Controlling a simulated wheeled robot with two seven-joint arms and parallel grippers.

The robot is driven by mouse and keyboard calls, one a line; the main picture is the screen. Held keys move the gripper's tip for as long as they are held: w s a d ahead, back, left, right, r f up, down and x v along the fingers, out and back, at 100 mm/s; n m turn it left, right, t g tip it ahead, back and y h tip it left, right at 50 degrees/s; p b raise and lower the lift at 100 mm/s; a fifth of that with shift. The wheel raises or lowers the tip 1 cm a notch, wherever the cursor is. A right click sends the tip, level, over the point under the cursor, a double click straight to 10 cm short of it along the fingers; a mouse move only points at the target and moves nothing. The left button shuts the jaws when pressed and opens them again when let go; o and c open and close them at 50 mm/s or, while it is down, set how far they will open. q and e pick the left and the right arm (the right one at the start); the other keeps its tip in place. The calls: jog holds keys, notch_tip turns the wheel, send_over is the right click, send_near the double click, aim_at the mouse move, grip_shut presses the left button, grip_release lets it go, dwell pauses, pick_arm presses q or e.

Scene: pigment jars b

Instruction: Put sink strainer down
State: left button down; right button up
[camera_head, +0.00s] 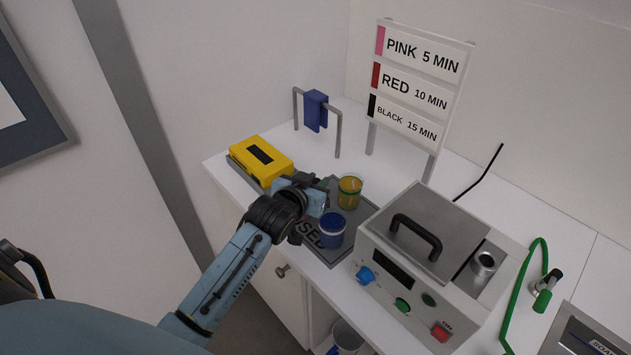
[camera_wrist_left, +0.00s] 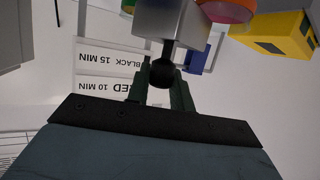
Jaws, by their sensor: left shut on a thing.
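My left gripper (camera_head: 322,186) is over the dark mat, close to the jars and the yellow box. In the left wrist view, the gripper (camera_wrist_left: 162,88) is shut on the black ball knob of the sink strainer (camera_wrist_left: 172,22). A grey metallic body joins the knob by a short stem and runs out at the top edge of that view. In the head view I cannot make out the strainer at the gripper. Whether it touches the surface below cannot be told. My right gripper is not in view.
The dark lettered mat (camera_head: 322,252) holds a yellow jar (camera_head: 349,193) and a blue-lidded jar (camera_head: 332,232). A yellow box (camera_head: 260,158) lies behind the gripper. A grey lidded machine (camera_head: 425,258) stands right.

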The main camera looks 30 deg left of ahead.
pick_arm(q)
jog(key=shift+f, duration=0.25)
jog(key=c, duration=1.2)
grip_release()
jog(key=shift+c, duration=0.2)
jog(key=shift+r, duration=0.4)
jog(key=v, duration=1.2)
jog(key=shift+f, duration=0.15)
